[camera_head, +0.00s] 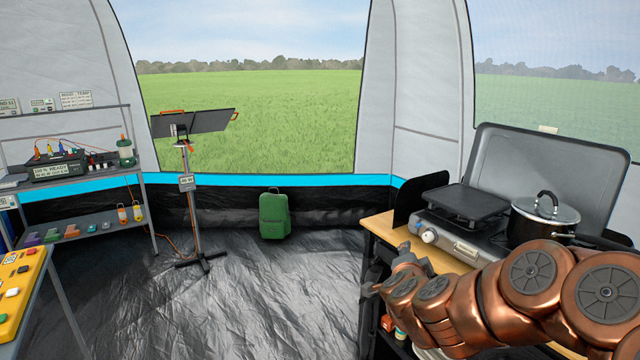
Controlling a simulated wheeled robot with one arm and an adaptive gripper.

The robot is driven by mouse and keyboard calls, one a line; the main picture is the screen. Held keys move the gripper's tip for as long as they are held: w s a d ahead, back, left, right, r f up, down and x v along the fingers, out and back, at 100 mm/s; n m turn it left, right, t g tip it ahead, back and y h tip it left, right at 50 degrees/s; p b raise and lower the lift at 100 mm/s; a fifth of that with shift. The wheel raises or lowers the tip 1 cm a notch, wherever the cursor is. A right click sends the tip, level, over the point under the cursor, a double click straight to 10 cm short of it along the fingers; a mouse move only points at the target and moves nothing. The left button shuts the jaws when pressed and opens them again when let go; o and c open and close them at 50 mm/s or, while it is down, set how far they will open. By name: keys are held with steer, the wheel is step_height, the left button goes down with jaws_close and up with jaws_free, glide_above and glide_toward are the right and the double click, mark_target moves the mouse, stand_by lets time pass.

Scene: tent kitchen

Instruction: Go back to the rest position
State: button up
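My copper arm reaches in from the lower right of the head view, in front of the camp stove. My gripper (392,270) is at its left end, near the left front corner of the wooden-topped stove table (382,228). The gripper is small and partly hidden by the arm links, so I cannot tell whether its fingers are open or shut. No held object is visible.
The stove (462,250) carries a griddle plate (466,201) and a lidded pot (543,217), close behind my arm. A green case (274,215), a panel stand (186,190) and a shelf (78,200) stand left. A yellow panel (18,290) is lower left. The middle floor is clear.

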steer(key=s+a+r+n+g+y+p, duration=0.1)
steer(key=s+a+r+n+y, duration=0.15)
steer(key=a, duration=0.25)
steer(key=s+a+r+n+y+p, duration=0.1)
steer(key=s+a+n+y, duration=0.1)
steer(key=a+n+y, duration=0.25)
steer(key=s+a+n+g+y+p, duration=0.2)
steer(key=s+a+n+g, duration=0.3)
steer(key=s, duration=0.5)
steer(key=s+d+f+n+g+h+p, duration=0.1)
steer(key=s+d+g, duration=0.2)
steer(key=s, duration=0.8)
steer(key=s+d+f+n+g+h+p, duration=0.1)
steer(key=s+d+g, duration=0.3)
steer(key=s, duration=0.6)
steer(key=s+d+f+n+g+h+p, duration=0.1)
steer(key=s+d+g+h, duration=0.1)
steer(key=s, duration=0.9)
steer(key=shift+s+d+g+p, duration=0.4)
steer(key=shift+d+g, duration=0.4)
steer(key=shift+d, duration=0.45)
